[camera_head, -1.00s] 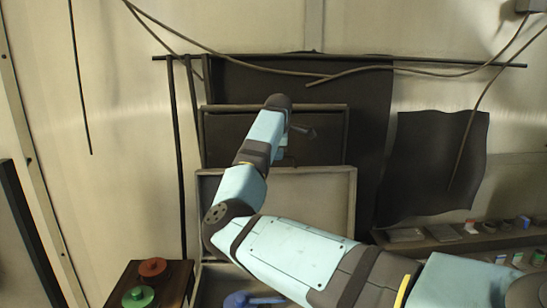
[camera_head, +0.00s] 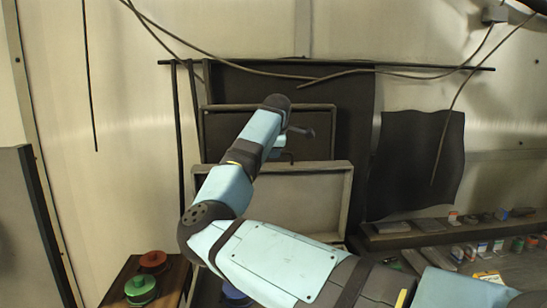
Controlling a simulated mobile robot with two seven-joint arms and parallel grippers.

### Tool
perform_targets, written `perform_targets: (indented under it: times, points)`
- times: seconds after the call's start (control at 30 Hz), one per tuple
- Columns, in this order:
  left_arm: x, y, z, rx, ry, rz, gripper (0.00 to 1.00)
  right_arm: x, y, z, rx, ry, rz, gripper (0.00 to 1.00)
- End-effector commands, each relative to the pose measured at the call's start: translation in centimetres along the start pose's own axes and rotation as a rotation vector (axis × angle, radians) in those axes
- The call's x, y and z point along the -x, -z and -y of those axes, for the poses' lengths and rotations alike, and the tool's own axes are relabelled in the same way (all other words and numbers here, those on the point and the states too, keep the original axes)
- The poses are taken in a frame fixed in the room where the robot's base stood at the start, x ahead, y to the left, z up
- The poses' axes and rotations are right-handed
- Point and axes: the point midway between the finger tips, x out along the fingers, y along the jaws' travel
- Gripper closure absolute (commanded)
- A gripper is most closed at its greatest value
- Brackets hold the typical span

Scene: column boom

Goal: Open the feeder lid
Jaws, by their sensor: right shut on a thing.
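The feeder lid (camera_head: 315,190) looks like a shallow pale panel with a raised grey rim, standing steeply in front of a dark framed panel (camera_head: 318,140). My right arm comes in from the lower right and covers its left part. My right gripper (camera_head: 282,155) is at the lid's upper edge, partly hidden by my wrist. It is shut on what looks like a small dark handle there; the contact is hard to see. My left gripper is not in view.
Red (camera_head: 153,261) and green (camera_head: 141,289) round knobs sit on a brown box at lower left. A shelf (camera_head: 450,232) with small items runs along the right. Cables (camera_head: 400,74) hang across the back wall, and a dark sheet (camera_head: 420,160) hangs right of the lid.

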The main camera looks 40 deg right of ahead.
Motion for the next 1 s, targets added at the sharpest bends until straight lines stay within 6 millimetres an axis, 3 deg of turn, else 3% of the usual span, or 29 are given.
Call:
perform_targets:
  times: [0.1, 0.47, 0.5, 0.6, 1.0]
  points:
    - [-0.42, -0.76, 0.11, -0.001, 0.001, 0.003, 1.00, 0.15, 0.10, 0.73, 0.000, 0.003, -0.003, 1.00]
    - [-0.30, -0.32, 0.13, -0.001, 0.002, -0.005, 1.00, 0.39, 0.05, 0.79, 0.000, 0.004, -0.002, 1.00]
    - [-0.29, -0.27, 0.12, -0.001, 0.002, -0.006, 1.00, 0.38, 0.04, 0.79, 0.000, 0.004, -0.002, 0.81]
    - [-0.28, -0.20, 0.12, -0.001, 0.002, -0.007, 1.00, 0.40, 0.03, 0.77, 0.000, 0.003, -0.001, 0.62]
    - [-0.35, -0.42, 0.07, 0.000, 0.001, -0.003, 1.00, 0.56, -0.01, 0.72, 0.000, 0.001, -0.001, 0.62]
